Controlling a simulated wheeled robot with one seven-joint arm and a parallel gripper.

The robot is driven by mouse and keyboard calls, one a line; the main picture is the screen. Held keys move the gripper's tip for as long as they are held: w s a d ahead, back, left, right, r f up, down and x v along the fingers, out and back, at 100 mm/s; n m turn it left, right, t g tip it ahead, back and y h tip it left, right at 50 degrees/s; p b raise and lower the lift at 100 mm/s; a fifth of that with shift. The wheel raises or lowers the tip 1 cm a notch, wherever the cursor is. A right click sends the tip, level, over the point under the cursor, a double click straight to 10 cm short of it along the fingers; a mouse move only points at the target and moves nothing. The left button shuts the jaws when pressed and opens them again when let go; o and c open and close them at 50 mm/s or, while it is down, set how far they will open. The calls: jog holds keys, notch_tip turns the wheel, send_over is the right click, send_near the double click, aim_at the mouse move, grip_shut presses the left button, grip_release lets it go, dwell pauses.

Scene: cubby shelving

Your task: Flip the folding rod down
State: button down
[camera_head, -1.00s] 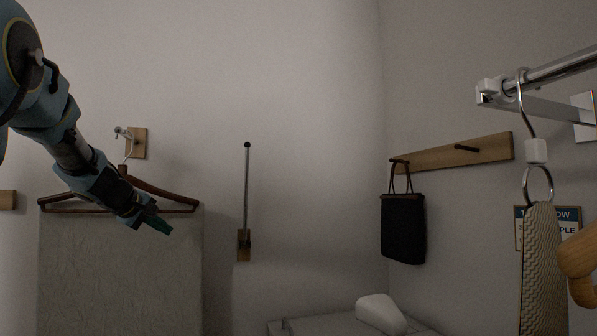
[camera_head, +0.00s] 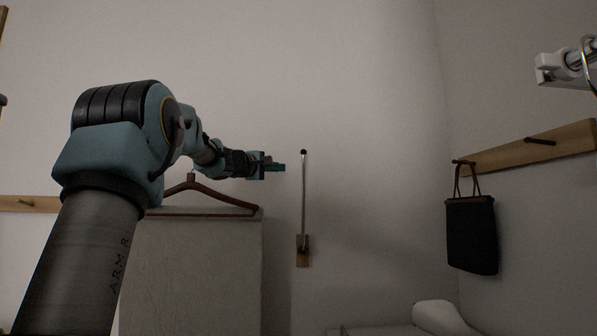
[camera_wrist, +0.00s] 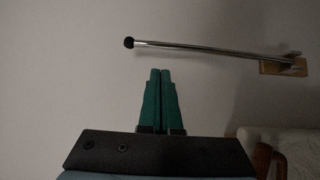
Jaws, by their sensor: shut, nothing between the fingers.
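The folding rod (camera_head: 304,195) is a thin metal rod with a dark ball at its top end. It stands upright against the wall, its lower end at a small wooden mount (camera_head: 303,251). In the wrist view the rod (camera_wrist: 210,49) runs across the upper right, with the mount (camera_wrist: 284,66) at its right end. My gripper (camera_head: 283,167) is shut and empty, with green fingers. It is left of the rod's upper part in the head view, apart from it. In the wrist view the fingertips (camera_wrist: 160,71) point towards the rod near its ball end, with a gap between.
A wooden hanger (camera_head: 215,194) with a pale cloth (camera_head: 190,270) hangs left of the rod, below my arm. A black bag (camera_head: 471,234) hangs from a wooden peg rail (camera_head: 530,148) at right. A white object (camera_head: 440,318) lies below. The wall around the rod is clear.

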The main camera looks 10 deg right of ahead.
jog(key=p+x, duration=0.6)
jog(key=x, duration=0.4)
jog(key=shift+p, duration=0.35)
jog(key=shift+f+b, duration=0.2)
jog(key=shift+b, duration=0.15)
